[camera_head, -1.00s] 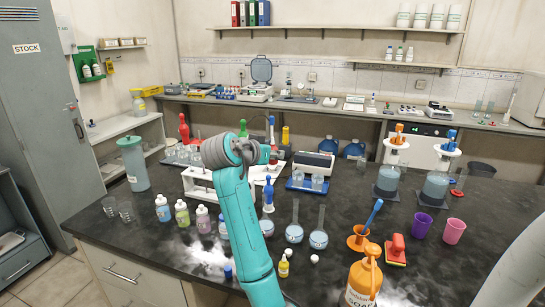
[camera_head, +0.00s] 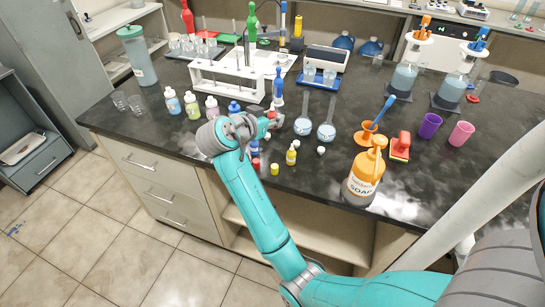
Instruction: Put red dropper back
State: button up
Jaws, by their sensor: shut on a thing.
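My gripper (camera_head: 272,121) is over the front part of the dark bench, beside the row of small bottles. It is shut on a small red thing (camera_head: 272,114), which looks like the red dropper; the fingers and my wrist hide most of it. Near the front edge, below the gripper, stand a small red-topped piece (camera_head: 256,163) and a yellow one (camera_head: 274,169). A yellow dropper bottle (camera_head: 291,156) stands to their right.
A white rack (camera_head: 228,81) stands behind the gripper. Two round flasks (camera_head: 326,132) are to its right, and an orange soap bottle (camera_head: 364,178) stands at the front edge. A red tall-topped bottle (camera_head: 188,18) is at the far left back. The bench before the left bottles is clear.

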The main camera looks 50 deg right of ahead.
aim_at(271, 158)
jog(key=f, duration=0.7)
jog(key=s+a+f, duration=0.1)
jog(key=f, duration=0.3)
jog(key=shift+a+f, duration=0.1)
jog(key=shift+f, duration=0.2)
jog(key=shift+f, duration=0.1)
jog(key=o, duration=0.6)
jog(key=shift+a+r, duration=0.2)
jog(key=v, duration=1.1)
jog(key=shift+a, duration=0.25)
jog(key=shift+r, duration=0.1)
